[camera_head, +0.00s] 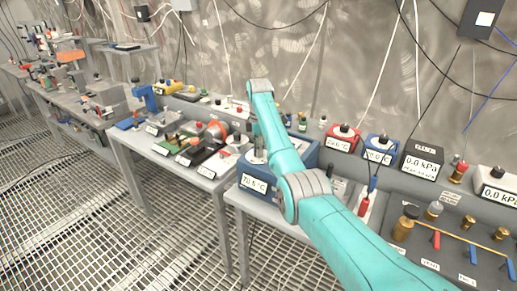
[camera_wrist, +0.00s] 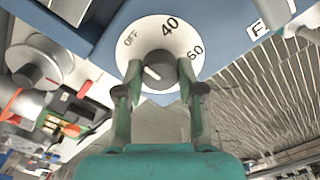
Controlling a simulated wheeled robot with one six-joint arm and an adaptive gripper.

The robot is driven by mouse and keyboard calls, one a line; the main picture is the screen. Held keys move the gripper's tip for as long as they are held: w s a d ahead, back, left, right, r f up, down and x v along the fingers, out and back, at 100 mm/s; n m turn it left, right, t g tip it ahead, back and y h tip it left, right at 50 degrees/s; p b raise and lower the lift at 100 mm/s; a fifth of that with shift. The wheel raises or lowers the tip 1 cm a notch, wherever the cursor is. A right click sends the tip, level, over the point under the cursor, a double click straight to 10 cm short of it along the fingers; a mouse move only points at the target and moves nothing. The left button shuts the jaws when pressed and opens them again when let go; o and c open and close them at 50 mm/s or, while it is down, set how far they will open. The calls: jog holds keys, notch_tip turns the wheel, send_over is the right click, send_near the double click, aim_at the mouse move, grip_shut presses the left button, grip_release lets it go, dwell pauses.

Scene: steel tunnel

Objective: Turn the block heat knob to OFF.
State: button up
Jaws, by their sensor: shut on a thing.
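In the wrist view the block heat knob (camera_wrist: 160,71) is a dark grey round knob on a white dial (camera_wrist: 150,31) marked OFF, 40 and 60. OFF is at the dial's upper left, 40 at the top and 60 at the right. A short white line on the knob lies toward its lower left, apart from the OFF mark. My gripper (camera_wrist: 160,75) has one finger on each side of the knob and is shut on it. In the head view the blue heat block (camera_head: 258,196) shows 70.5 °C; my arm hides the knob and fingertips there.
A table to the left holds a green board and an orange round part (camera_head: 217,130). To the right stand a red meter box (camera_head: 343,138), a blue one (camera_head: 379,149) and a black one, with brass valves (camera_head: 404,224) in front. Grating floor lies at left.

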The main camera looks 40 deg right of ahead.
jog(key=o, duration=1.1)
jog(key=shift+o, duration=0.2)
jog(key=shift+r, duration=3.7)
